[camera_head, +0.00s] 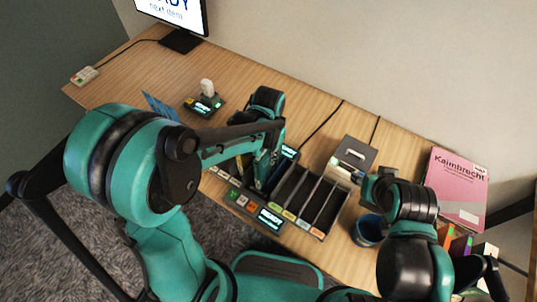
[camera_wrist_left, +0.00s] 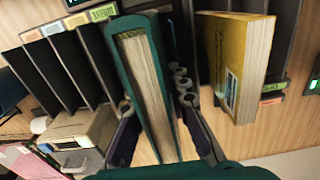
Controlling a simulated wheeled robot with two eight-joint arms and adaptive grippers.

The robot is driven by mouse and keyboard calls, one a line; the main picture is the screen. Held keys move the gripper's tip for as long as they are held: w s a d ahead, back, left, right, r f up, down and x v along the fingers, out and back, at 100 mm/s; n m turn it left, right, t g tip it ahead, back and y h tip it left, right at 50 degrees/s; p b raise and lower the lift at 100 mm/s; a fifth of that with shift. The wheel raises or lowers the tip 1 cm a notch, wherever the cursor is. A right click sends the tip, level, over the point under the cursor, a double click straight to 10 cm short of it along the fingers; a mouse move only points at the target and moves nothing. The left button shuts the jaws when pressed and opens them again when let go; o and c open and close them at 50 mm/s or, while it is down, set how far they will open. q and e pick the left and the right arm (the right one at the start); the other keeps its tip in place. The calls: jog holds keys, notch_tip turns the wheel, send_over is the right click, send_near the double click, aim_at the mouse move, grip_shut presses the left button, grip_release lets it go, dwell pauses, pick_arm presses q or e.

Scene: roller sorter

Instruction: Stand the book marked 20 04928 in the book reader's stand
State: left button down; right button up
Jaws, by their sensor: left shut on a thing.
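My left gripper (camera_head: 264,172) points down over the left part of the dark slotted sorter (camera_head: 322,222). In the left wrist view it is shut on a teal book (camera_wrist_left: 128,60), with a finger on each side of its covers. The book's page edges face the camera. A yellow book (camera_wrist_left: 228,55) with a small label stands to the right of it in the left wrist view. I cannot read 20 04928 on either book. I cannot tell which part is the reader's stand. My right gripper (camera_head: 372,186) hangs near the grey box; its finger opening is unclear.
Empty slots show right of my left gripper. A lit READY panel (camera_head: 270,218) sits at the front edge. A monitor (camera_head: 178,12) and small device (camera_head: 205,103) are at the back left.

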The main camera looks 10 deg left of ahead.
pick_arm(q)
jog(key=shift+f+b, duration=0.55)
jog(key=c, duration=1.4)
grip_release()
jog(key=shift+o, duration=0.2)
notch_tip(320, 180, up, 12)
jog(key=s+a+n+t, duration=0.4)
jog(key=s+a+t, duration=0.3)
jog(key=s+a, duration=0.1)
jog(key=shift+s+a, duration=0.2)
jog(key=shift+s, duration=0.4)
